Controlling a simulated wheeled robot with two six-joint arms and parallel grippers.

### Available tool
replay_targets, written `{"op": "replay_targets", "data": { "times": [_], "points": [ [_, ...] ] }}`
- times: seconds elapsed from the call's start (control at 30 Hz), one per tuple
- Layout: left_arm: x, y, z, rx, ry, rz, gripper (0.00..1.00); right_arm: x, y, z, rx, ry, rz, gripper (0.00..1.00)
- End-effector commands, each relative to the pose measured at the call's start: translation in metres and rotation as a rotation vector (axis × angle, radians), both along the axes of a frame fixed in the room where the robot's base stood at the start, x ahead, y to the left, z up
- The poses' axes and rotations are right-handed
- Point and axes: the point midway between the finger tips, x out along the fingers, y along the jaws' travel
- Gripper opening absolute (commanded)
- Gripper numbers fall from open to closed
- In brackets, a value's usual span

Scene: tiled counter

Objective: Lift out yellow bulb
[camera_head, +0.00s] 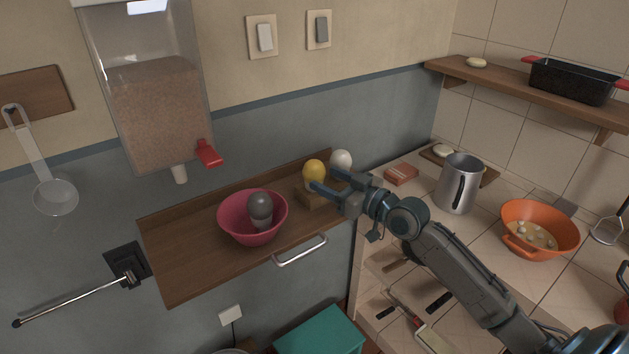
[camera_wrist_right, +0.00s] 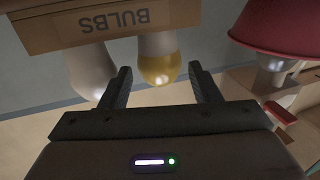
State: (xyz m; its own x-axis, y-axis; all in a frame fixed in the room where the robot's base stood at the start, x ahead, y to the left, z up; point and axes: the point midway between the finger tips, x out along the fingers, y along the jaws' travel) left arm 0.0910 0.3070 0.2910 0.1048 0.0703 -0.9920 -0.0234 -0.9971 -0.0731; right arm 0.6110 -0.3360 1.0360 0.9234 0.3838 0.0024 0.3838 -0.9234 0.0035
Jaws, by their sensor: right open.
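The yellow bulb (camera_head: 314,168) stands beside a white bulb (camera_head: 341,160) in a small wooden box (camera_head: 311,197) on the wall-side wooden shelf. The wrist view, upside down, shows the box (camera_wrist_right: 60,35) labelled BULBS, with the yellow bulb (camera_wrist_right: 159,48) and the white bulb (camera_wrist_right: 92,75). My right gripper (camera_head: 323,181) is open at the box. In the wrist view, the yellow bulb lies between the spread fingers of my right gripper (camera_wrist_right: 160,69). No finger clearly touches it. My left gripper is not in view.
A dispenser (camera_head: 155,110) hangs above. A metal pitcher (camera_head: 456,190) and orange colander (camera_head: 520,245) stand on the tiled counter at right.

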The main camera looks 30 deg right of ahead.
Motion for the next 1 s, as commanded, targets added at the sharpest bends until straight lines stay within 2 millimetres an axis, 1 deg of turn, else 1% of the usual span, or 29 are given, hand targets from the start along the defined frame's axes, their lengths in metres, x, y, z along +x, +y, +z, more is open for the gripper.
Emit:
{"op": "replay_targets", "data": {
  "times": [0.1,0.3,0.43,0.67,0.77,0.8,0.83,1.0],
  "points": [
    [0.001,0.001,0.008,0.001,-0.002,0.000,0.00,0.014,0.005,0.005,0.007,-0.001,-0.001,0.56],
    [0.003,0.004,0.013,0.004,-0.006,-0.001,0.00,0.036,0.013,0.004,0.004,0.000,-0.001,0.56],
    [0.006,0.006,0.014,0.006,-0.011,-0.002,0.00,0.042,0.016,0.003,0.002,0.001,0.000,0.56],
    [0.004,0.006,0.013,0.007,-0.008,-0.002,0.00,0.042,0.016,0.002,0.000,0.000,0.000,0.56],
    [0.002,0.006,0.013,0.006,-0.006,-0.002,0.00,0.042,0.016,0.002,0.000,0.000,0.000,0.39],
    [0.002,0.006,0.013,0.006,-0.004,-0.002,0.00,0.042,0.016,0.002,0.000,0.001,0.000,0.31],
    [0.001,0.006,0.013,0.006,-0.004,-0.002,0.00,0.042,0.016,0.002,0.000,0.001,0.000,0.27],
    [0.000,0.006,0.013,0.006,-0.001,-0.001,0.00,0.042,0.016,0.002,0.000,0.000,0.000,0.27]
  ]
}}
